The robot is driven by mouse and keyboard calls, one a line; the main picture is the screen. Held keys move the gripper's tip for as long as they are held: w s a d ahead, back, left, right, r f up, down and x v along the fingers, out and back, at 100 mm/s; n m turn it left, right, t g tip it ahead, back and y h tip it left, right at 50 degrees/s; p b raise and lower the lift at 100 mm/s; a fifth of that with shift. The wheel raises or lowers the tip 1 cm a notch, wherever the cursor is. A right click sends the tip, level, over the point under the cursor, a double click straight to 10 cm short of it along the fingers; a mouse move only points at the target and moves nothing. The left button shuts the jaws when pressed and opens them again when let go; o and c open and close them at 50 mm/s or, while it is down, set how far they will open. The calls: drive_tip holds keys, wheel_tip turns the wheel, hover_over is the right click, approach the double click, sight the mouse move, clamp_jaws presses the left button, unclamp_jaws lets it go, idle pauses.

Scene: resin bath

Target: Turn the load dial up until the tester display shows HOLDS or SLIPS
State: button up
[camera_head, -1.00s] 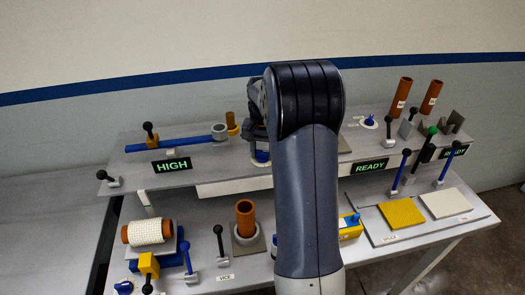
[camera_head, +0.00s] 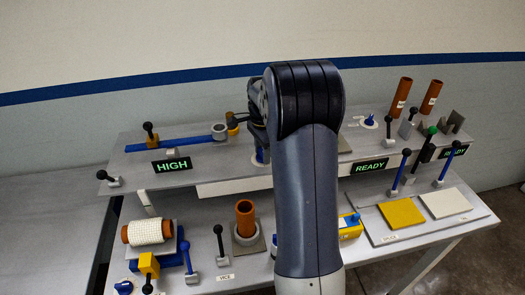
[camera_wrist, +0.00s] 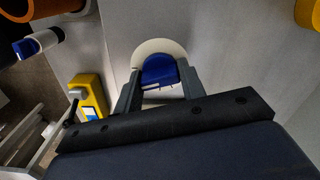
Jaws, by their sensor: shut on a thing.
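My gripper (camera_wrist: 158,82) is shut on a blue dial knob (camera_wrist: 158,72) in the wrist view, one finger on each side of it. The knob stands on a pale round base (camera_wrist: 151,46). In the head view my arm hides most of the gripper, and only a bit of the blue knob (camera_head: 260,156) shows beside it. Three green-lettered displays show: HIGH (camera_head: 172,166) at the left, READY (camera_head: 370,166) right of my arm, and another READY (camera_head: 455,152), partly covered by a lever. I cannot tell which display belongs to this dial.
Another blue dial (camera_head: 370,121) sits on the upper shelf, right of my arm. Several levers stand near the right displays. A yellow box (camera_head: 350,227) is on the lower bench; a yellow box also shows in the wrist view (camera_wrist: 91,94). An orange tube (camera_head: 245,219) stands left of my arm.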

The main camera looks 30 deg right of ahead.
drive_tip(key=shift+m, duration=0.6)
drive_tip(key=o, duration=1)
wheel_tip(320, 180, up, 11)
drive_tip(key=b, duration=0.1)
drive_tip(key=shift+f, duration=0.15)
